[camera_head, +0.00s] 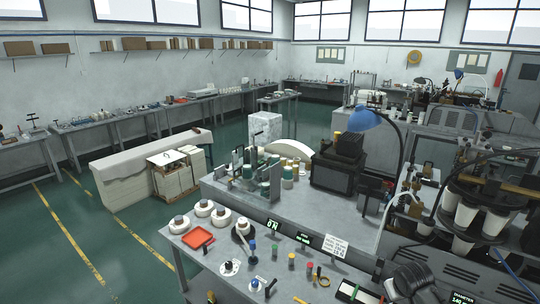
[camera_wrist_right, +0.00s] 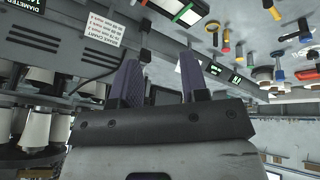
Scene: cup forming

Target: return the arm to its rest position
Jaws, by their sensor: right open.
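My right gripper (camera_wrist_right: 160,72) shows in the right wrist view, with two dark fingers and purple ribbed pads standing apart. It is open, and I see nothing held between the fingers. The wrist view looks upside down, with the workbench and its signs behind the fingers. In the head view I cannot clearly make out either gripper. A dark ribbed shape (camera_head: 412,281) at the bottom right of that view may be part of my arm, but I cannot tell. My left gripper shows in neither view.
White cups (camera_head: 466,212) hang in a round machine at the right; they also show in the wrist view (camera_wrist_right: 36,128). The green floor at the left has free room.

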